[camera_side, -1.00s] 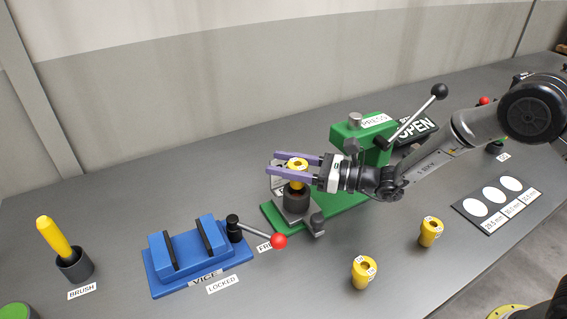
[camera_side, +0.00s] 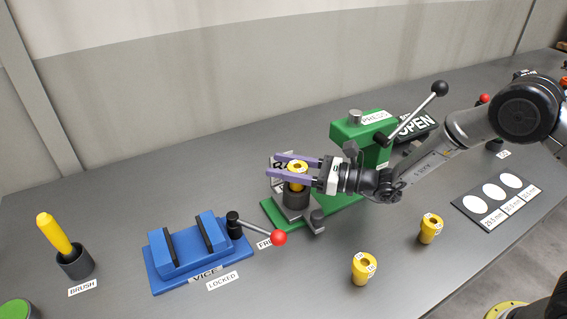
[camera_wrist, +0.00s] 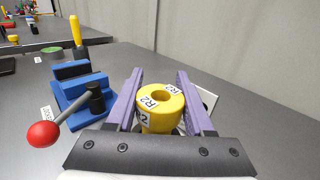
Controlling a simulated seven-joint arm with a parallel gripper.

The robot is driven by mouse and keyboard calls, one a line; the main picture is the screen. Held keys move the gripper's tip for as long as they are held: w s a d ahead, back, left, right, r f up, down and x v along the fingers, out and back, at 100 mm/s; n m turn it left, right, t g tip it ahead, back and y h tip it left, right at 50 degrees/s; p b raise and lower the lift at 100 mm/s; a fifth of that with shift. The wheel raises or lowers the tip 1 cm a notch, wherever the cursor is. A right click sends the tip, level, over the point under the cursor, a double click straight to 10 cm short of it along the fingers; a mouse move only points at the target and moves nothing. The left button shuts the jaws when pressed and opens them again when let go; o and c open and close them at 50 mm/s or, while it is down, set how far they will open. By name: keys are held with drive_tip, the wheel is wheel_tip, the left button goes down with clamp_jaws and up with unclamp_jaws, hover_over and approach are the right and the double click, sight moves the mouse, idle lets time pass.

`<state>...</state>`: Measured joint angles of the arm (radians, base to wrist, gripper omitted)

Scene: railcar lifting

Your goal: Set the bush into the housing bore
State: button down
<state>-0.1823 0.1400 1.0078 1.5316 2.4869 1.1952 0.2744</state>
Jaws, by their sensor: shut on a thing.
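My gripper (camera_side: 290,168) has two purple fingers shut on a yellow flanged bush (camera_side: 296,168). In the wrist view the bush (camera_wrist: 160,104) stands upright between the fingers (camera_wrist: 160,95), with R2 labels on it. The bush is directly over the dark cylindrical housing (camera_side: 296,199), which stands on the green press's base. The bush's lower part is at or just inside the housing's top; the fingers hide how far in it is. The housing bore cannot be seen.
A blue vice (camera_side: 190,256) with a red-knobbed handle is at left, and a brush (camera_side: 54,234) stands in a cup. Two other yellow bushes stand in front (camera_side: 364,268) (camera_side: 431,228).

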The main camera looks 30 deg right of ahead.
drive_tip(key=shift+f, duration=1.05)
drive_tip(key=shift+c, duration=1)
unclamp_jaws()
drive_tip(key=shift+d, duration=0.1)
drive_tip(key=v, duration=1.3)
drive_tip(key=shift+s+d, duration=0.15)
drive_tip(key=shift+s, duration=0.25)
